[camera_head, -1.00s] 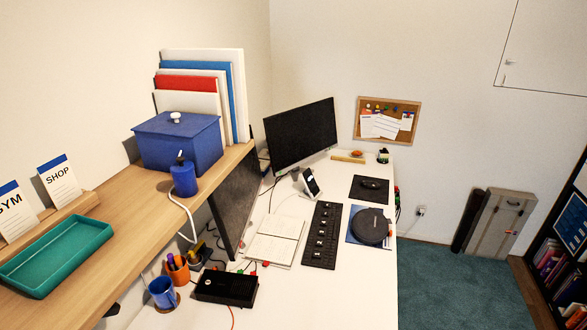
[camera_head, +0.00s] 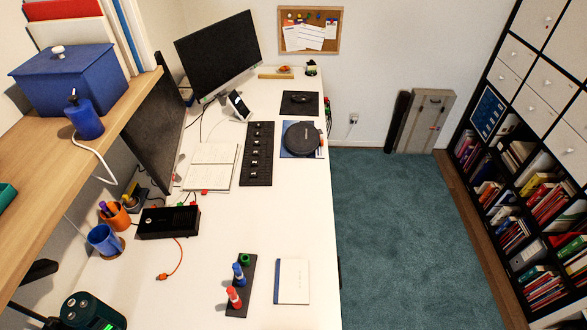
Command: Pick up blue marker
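A blue marker (camera_head: 239,275) stands upright in a narrow black holder (camera_head: 248,283) on the white desk, near the bottom middle of the head view. A red marker (camera_head: 234,297) stands on its near side. A short green piece (camera_head: 245,259) is at the holder's far end. Neither of my grippers can be seen in the head view.
A white notebook with a blue spine (camera_head: 291,281) lies right of the holder. A black box (camera_head: 169,222) with an orange cable, a blue cup (camera_head: 104,240) and an orange pen cup (camera_head: 115,215) are left. The wooden shelf (camera_head: 60,170) overhangs the left side. The desk around the holder is mostly clear.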

